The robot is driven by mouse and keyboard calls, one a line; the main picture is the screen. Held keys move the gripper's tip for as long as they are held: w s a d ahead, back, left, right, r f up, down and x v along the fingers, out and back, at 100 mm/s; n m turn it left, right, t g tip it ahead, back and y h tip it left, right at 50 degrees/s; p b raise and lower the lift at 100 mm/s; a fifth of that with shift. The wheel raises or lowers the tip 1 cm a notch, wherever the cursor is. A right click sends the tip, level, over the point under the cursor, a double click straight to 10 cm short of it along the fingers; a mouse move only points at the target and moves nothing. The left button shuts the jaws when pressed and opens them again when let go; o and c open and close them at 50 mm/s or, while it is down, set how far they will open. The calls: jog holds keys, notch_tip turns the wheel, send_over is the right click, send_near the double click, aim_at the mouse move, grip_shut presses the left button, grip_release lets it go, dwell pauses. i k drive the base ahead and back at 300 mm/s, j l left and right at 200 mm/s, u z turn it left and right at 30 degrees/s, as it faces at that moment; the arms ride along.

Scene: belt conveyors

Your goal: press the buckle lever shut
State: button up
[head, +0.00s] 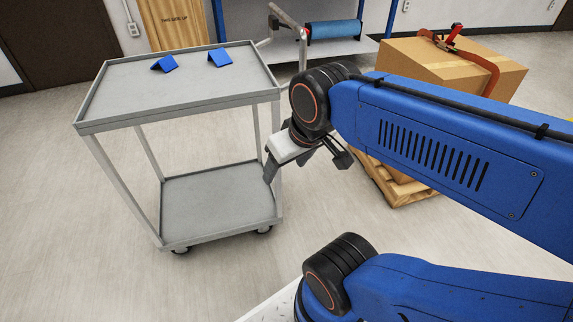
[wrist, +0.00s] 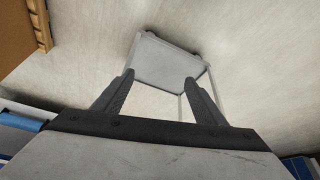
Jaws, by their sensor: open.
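An orange strap (head: 491,78) runs over a large cardboard box (head: 420,62) at the upper right of the head view. A small buckle with a red lever (head: 455,31) sits on the strap on top of the box; the lever appears to stick up at a tilt. My gripper (head: 288,167) points down beside the grey cart, well left of the box and below its top. It is open and empty. In the wrist view its two fingers (wrist: 160,77) are spread apart, and neither buckle nor lever shows there.
A grey two-shelf cart (head: 185,113) stands left of my gripper, with two blue angled pieces (head: 219,58) on top; it also shows in the wrist view (wrist: 168,62). The box rests on a wooden pallet (head: 405,195). A bench with a blue roll (head: 335,29) stands behind.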

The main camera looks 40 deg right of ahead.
aim_at(456, 27)
jog(key=z, duration=3.1)
jog(key=i+l+z, duration=0.3)
jog(key=i, duration=0.35)
jog(key=i+j+z, duration=0.1)
jog(key=i+z, duration=0.2)
jog(key=i, duration=0.4)
jog(key=i+l+u, duration=0.15)
jog(key=i, duration=1.55)
jog(key=i+u, duration=0.25)
jog(key=i, duration=0.35)
jog(key=i+u, duration=0.25)
jog(key=i, duration=0.3)
jog(key=i+l+u, duration=0.25)
jog(key=i, duration=0.35)
jog(key=i+j+u, duration=0.25)
jog(key=i+u, duration=0.2)
jog(key=i+j+u, duration=0.1)
jog(key=i+u, duration=0.3)
jog(key=i+l+u, duration=0.1)
jog(key=i+u, duration=0.35)
jog(key=i+l+u, duration=0.4)
jog(key=i, duration=0.15)
jog(key=i+u, duration=0.45)
jog(key=i, duration=1.3)
